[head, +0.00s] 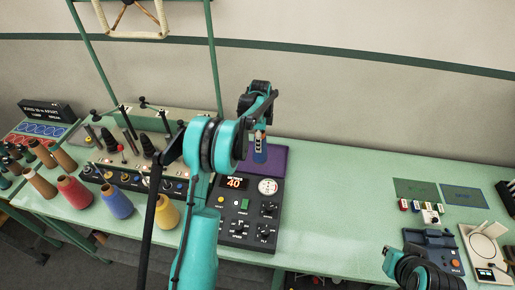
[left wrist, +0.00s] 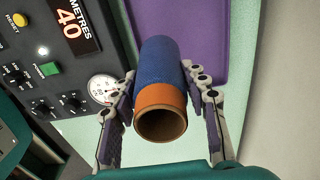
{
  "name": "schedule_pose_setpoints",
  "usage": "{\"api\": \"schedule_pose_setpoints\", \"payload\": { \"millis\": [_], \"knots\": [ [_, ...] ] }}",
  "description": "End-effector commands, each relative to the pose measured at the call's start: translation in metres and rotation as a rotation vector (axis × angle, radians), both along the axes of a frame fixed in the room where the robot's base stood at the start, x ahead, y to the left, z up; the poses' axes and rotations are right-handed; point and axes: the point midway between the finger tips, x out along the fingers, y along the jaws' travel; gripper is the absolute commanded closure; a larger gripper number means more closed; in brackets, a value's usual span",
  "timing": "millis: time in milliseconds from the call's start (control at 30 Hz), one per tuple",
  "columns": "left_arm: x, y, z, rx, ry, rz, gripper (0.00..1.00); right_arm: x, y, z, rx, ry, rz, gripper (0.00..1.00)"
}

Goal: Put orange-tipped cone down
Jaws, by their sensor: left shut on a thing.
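My left gripper (head: 260,133) is shut on the orange-tipped cone, a blue yarn cone (head: 260,153) with an orange end. In the left wrist view, the gripper's two fingers (left wrist: 159,78) lie on either side of the cone (left wrist: 160,62), and its hollow orange end (left wrist: 160,97) faces the camera. The cone is over or on the purple mat (head: 279,160); I cannot tell whether its far end touches. The mat also shows in the left wrist view (left wrist: 205,28). My right gripper is not in view; only part of the right arm shows at bottom right.
A dark control panel (head: 249,218) reading 40 lies just in front of the mat. Red (head: 75,193), blue (head: 117,202) and yellow (head: 167,213) cones stand at left. A knobbed machine (head: 140,150) is behind them. The green table (head: 345,205) is clear right of the panel.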

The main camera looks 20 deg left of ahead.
Motion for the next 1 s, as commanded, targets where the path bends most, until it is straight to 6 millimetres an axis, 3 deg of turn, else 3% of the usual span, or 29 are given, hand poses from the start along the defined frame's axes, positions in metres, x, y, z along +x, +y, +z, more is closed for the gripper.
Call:
{"api": "schedule_pose_setpoints", "payload": {
  "millis": [200,367,567,933,967,1000],
  "knots": [
    [0.017,0.02,-0.016,0.0,0.0,0.0,0.91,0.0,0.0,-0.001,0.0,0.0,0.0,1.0],
    [0.019,0.021,-0.027,0.0,0.0,-0.001,0.91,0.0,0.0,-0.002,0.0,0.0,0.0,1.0],
    [0.019,0.021,-0.056,0.0,0.0,-0.001,0.91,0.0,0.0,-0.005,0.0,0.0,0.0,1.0],
    [0.018,0.02,-0.061,0.0,0.0,-0.001,0.91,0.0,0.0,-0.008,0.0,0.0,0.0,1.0],
    [0.018,0.02,-0.061,0.0,0.0,-0.001,0.53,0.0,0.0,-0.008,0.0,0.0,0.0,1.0],
    [0.018,0.02,-0.06,0.0,0.0,-0.001,0.43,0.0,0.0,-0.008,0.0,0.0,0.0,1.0]
  ]
}}
